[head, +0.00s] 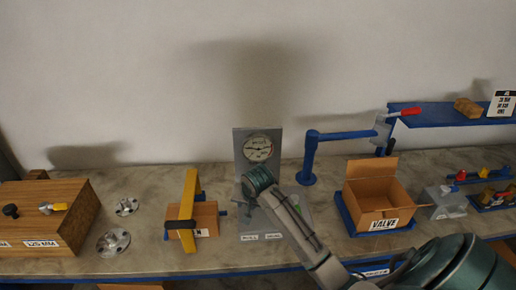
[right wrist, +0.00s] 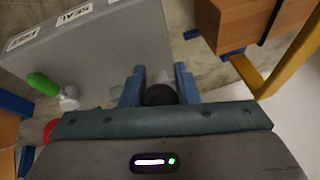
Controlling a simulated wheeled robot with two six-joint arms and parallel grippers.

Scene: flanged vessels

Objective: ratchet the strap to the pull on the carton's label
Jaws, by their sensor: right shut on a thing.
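A small brown carton (head: 206,218) sits left of centre with a yellow strap-like band (head: 188,210) over it. Its white label (head: 202,233) is mostly too small to read. The carton also shows at the top right in the right wrist view (right wrist: 245,22), with the yellow band (right wrist: 285,62) beside it. My right gripper (right wrist: 159,88) is shut on a dark round knob (right wrist: 160,95), between its blue fingers. In the head view my own arm largely hides the right gripper (head: 248,204), in front of the gauge panel (head: 242,150). My left gripper is out of view.
A grey box (right wrist: 90,50) with labels, a green knob (right wrist: 42,83) and a red knob (right wrist: 50,130) lies close to the gripper. An open VALVE carton (head: 372,190) and a blue post (head: 309,160) stand right. A wooden box (head: 45,215) and metal flanges (head: 113,242) are left.

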